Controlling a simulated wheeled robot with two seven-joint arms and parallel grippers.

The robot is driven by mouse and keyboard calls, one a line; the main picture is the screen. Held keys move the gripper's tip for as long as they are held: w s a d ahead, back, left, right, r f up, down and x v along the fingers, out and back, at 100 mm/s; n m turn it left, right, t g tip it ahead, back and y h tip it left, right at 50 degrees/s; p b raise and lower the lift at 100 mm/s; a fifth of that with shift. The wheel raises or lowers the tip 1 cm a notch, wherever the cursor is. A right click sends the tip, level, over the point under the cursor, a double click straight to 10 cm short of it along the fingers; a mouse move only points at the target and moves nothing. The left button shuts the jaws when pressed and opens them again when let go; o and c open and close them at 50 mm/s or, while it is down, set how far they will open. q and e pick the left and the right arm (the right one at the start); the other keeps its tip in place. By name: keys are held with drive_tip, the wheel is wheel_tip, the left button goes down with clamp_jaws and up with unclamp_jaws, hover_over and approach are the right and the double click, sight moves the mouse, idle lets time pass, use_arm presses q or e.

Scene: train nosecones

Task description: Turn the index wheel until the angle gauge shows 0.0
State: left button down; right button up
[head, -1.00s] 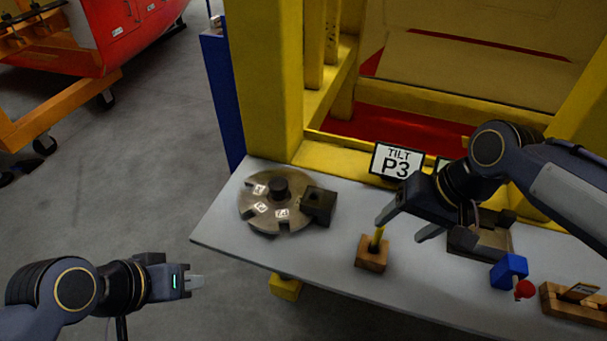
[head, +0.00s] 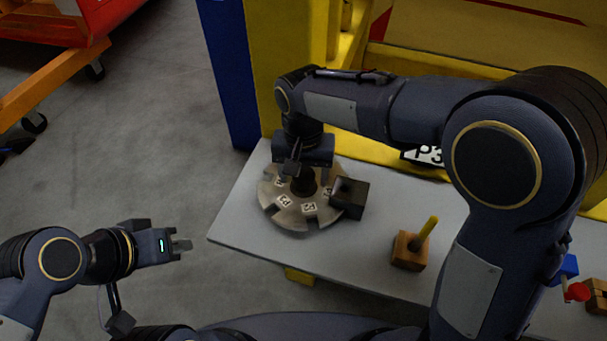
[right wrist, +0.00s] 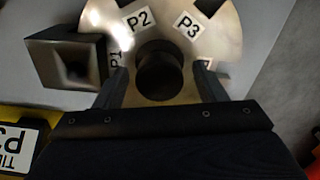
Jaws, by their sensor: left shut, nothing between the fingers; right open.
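The index wheel (head: 295,216) is a notched metal disc with a dark central knob and P-number labels, lying on the grey bench. In the right wrist view the wheel (right wrist: 215,50) shows labels P1, P2 and P3 around the dark knob (right wrist: 160,72). My right gripper (head: 305,176) is open over the wheel. In the right wrist view its fingers (right wrist: 160,85) stand on either side of the knob; I cannot tell whether they touch it. My left gripper (head: 185,245) is shut and empty, left of the bench. I cannot make out the angle gauge.
A dark block (head: 350,197) sits at the wheel's right edge. A wooden block with a yellow peg (head: 409,251) stands further right on the bench (head: 330,250). A sign reading P3 (head: 425,156) is partly hidden by my right arm. A yellow frame (head: 290,40) rises behind.

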drive_tip(key=shift+f, duration=0.5)
drive_tip(key=shift+c, duration=0.4)
drive_tip(key=c, duration=1.3)
